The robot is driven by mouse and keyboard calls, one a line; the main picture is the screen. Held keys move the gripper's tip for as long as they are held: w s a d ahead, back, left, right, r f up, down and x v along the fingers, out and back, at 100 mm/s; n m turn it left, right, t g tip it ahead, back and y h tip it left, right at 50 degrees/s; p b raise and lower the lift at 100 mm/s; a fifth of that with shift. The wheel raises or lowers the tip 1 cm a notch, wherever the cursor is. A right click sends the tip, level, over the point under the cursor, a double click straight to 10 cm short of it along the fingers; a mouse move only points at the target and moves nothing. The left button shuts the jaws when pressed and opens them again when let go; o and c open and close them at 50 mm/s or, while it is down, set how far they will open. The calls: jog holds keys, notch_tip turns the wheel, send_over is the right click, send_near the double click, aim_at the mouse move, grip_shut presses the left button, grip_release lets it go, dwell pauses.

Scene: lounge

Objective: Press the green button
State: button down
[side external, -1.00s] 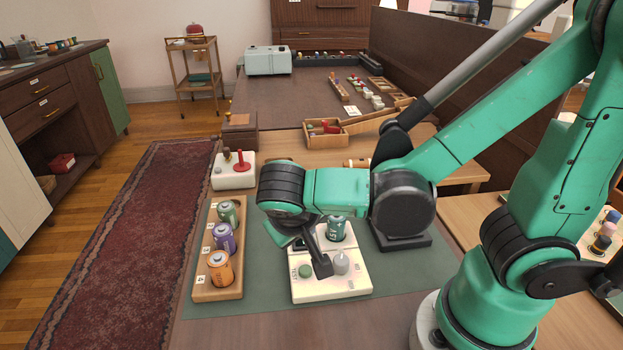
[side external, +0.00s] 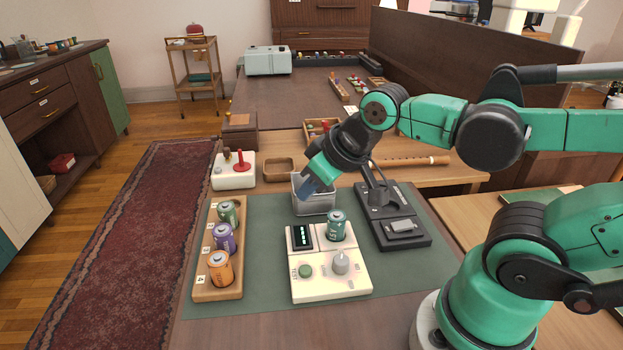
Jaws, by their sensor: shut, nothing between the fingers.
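The green button (side external: 305,271) is a small round knob at the front left of a cream panel (side external: 330,289). The panel also has a grey dial (side external: 341,262), a dark display with lit marks (side external: 302,236) and a teal battery (side external: 337,225) standing at its back right. My gripper (side external: 305,194) is above and behind the panel, over the near left part of a grey bin (side external: 316,205). It is shut and empty, apart from the button. The fingertips are small and partly merge with the bin behind them.
A wooden tray (side external: 204,287) with several upright batteries stands left of the panel. A dark device with a lever (side external: 400,232) stands right. A white box with a red joystick (side external: 233,178) and a small wooden tray (side external: 279,170) lie behind. The green mat (side external: 267,290) is clear around the panel.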

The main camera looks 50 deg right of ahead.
aim_at(305, 269)
jog(key=a+r+n+g, duration=0.1)
jog(key=n+g, duration=0.1)
jog(key=n, duration=0.1)
jog(key=a+r+n+g, duration=0.1)
jog(key=n+g, duration=0.1)
jog(key=s+a+r+n+g, duration=0.1)
jog(key=n+g, duration=0.1)
jog(key=n, duration=0.1)
jog(key=shift+s+a+n+g, duration=0.1)
jog(key=shift+n+g, duration=0.2)
jog(key=shift+g, duration=0.1)
notch_tip(305, 269, down, 14)
dwell(0.5)
jog(key=shift+f, duration=0.9)
jog(key=shift+r, duration=0.1)
jog(key=shift+r, duration=4.2)
